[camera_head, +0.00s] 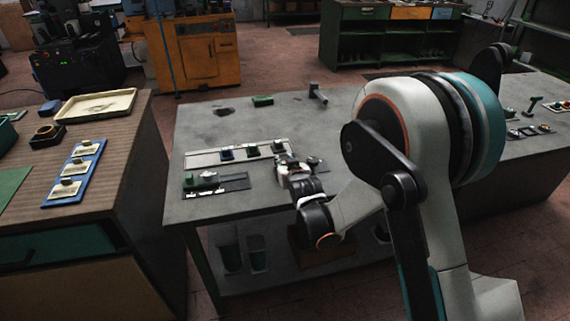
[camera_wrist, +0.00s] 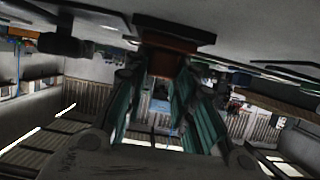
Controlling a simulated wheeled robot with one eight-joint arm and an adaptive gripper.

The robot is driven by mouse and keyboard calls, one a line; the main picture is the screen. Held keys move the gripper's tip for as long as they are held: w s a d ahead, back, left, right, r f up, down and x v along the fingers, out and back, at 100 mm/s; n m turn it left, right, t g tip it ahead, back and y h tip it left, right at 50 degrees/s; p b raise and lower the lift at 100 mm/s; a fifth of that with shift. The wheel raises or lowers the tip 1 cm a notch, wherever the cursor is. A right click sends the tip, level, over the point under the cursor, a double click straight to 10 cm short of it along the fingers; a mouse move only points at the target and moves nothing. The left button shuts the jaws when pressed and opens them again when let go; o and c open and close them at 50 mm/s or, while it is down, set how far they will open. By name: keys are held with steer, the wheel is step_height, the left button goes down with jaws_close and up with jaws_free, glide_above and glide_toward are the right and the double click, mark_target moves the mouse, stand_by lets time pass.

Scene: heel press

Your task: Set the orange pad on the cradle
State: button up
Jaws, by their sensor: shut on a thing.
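My gripper (camera_head: 285,160) is low over the grey table, by the right end of a pale strip of fixtures. In the wrist view my gripper (camera_wrist: 165,72) has its teal fingers closed on a dull orange block, which I take for the orange pad (camera_wrist: 168,64). A wide dark piece (camera_wrist: 175,33) adjoins the block on the table side; I cannot tell whether it belongs to the pad or to the table. In the head view the pad is hidden by my gripper or too small to make out. I cannot tell for sure which fixture is the cradle.
The pale strip (camera_head: 203,158) carries several small blue and green fixtures. A dark plate (camera_head: 234,182) with a green block (camera_head: 208,177) lies in front. A green block (camera_head: 262,100) and a grey upright piece (camera_head: 317,94) stand behind.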

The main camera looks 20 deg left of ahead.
steer(key=o, duration=1.1)
steer(key=shift+o, duration=0.2)
steer(key=v, duration=1.2)
steer(key=shift+f, duration=0.1)
steer(key=w+d+r+m+t+h+p, duration=0.1)
steer(key=w+d+r+h, duration=0.1)
steer(key=w+d+r, duration=0.45)
steer(key=w+d+r+t+h+p, duration=0.1)
steer(key=w+d+r+h, duration=0.15)
steer(key=d+r, duration=0.6)
steer(key=w+d+r+m+t+h+p, duration=0.1)
steer(key=w+d+r, duration=0.4)
steer(key=d+r, duration=0.25)
steer(key=s+d+f+m+g+h+b, duration=0.1)
steer(key=s+d+g, duration=0.1)
steer(key=s+d, duration=0.5)
steer(key=s+d+f+m+g+h+b, duration=0.15)
steer(key=s+d, duration=0.25)
steer(key=s, duration=0.7)
steer(key=s+d+f+m+g, duration=0.1)
steer(key=s+d+f+g, duration=0.1)
steer(key=s, duration=0.8)
steer(key=s+d+f+g+y, duration=0.1)
steer(key=s+f, duration=0.4)
steer(key=s, duration=0.5)
steer(key=shift+s+d+f+m+g, duration=0.2)
steer(key=shift+s+d+m+g, duration=0.15)
steer(key=shift+d+g, duration=0.15)
